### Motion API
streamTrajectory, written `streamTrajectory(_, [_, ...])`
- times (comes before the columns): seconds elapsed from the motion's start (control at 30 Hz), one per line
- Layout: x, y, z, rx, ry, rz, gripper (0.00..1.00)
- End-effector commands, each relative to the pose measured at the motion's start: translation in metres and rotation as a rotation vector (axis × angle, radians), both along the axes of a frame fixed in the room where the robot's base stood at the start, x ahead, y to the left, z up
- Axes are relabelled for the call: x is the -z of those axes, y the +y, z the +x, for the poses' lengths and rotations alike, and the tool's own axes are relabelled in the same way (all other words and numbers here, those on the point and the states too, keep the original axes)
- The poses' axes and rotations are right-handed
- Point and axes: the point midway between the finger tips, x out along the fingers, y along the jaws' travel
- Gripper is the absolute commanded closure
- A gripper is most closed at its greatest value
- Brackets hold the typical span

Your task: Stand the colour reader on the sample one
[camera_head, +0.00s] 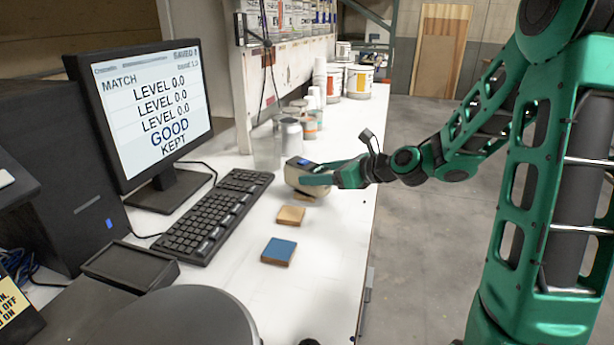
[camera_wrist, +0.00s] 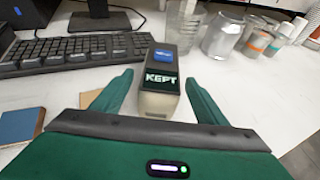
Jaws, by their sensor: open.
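The colour reader (camera_head: 301,174) is a beige block with a blue button and a small dark display. It stands near the far end of the keyboard, and a tan edge below it looks like a sample block. In the wrist view the reader (camera_wrist: 160,82) shows "KEPT" on its display. My gripper (camera_head: 316,172) is open, with one finger on each side of the reader's near end. The wrist view shows narrow gaps between the fingers (camera_wrist: 157,82) and the reader. A tan sample block (camera_head: 290,216) and a blue-topped one (camera_head: 279,251) lie nearer on the bench.
A monitor (camera_head: 152,105) reads MATCH, several lines including LEVEL 0.0, GOOD and KEPT. A keyboard (camera_head: 213,215) lies left of the blocks. Jars and cans (camera_head: 291,136) stand behind the reader, with paint tins (camera_head: 359,82) farther back. The bench's near right part is clear.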

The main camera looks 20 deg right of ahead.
Motion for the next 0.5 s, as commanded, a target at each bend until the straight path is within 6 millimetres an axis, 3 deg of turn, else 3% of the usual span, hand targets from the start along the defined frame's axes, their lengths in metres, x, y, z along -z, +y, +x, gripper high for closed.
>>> streamTrajectory(0.2, [-0.016, -0.023, -0.032, 0.004, 0.000, -0.001, 0.33])
streamTrajectory(0.5, [-0.027, -0.036, -0.054, 0.000, 0.001, 0.001, 0.33])
